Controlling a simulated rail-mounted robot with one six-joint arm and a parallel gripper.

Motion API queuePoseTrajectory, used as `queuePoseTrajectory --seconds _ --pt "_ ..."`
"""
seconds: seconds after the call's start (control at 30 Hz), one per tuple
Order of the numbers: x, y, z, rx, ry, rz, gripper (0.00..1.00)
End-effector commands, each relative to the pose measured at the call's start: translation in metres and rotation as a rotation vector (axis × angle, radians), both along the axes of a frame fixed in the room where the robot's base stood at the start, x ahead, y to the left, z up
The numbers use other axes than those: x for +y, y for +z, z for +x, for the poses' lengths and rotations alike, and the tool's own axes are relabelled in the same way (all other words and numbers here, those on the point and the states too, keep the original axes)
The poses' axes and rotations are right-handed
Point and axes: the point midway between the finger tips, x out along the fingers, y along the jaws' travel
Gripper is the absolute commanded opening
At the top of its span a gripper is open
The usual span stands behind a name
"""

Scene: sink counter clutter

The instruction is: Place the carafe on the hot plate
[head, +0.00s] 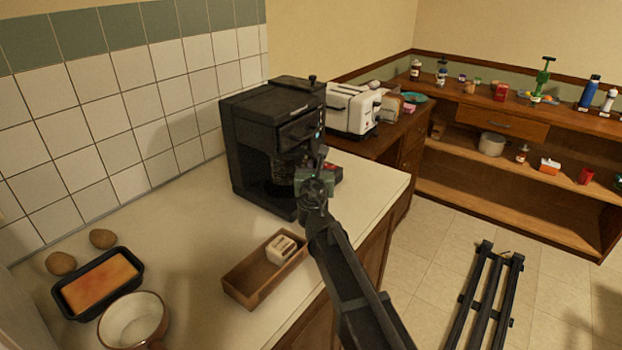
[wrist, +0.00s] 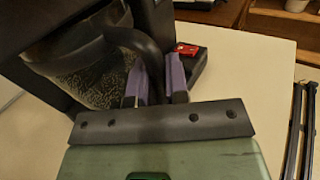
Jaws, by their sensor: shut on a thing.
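The black coffee maker (head: 262,140) stands on the counter against the tiled wall. The glass carafe (head: 283,172) is inside its lower bay, partly hidden by my arm. In the wrist view the carafe (wrist: 85,75) shows dark speckled glass and a black curved handle (wrist: 147,50). My gripper (head: 318,178) is at the front of the coffee maker. Its purple finger pads (wrist: 158,85) are shut on the carafe handle. The hot plate is hidden below the carafe, so I cannot tell whether the carafe touches it.
A red item (wrist: 187,49) lies beside the machine's base. A wooden tray (head: 240,290) with a pale block is in front. A white toaster (head: 352,110) stands behind the machine.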

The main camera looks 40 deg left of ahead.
Motion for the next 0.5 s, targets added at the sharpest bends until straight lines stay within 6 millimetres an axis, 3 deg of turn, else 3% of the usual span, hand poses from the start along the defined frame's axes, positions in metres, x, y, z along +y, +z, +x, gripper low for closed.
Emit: queuePoseTrajectory --seconds 0.17,0.2,0.3,0.5 --pt "0.018 -0.002 0.000 0.001 0.000 0.001 0.00" --pt "0.014 -0.021 0.000 0.001 -0.002 0.001 0.00" --pt "0.014 -0.040 0.000 0.000 -0.001 0.000 0.00" --pt "0.014 -0.035 0.000 0.001 -0.001 0.001 0.00"
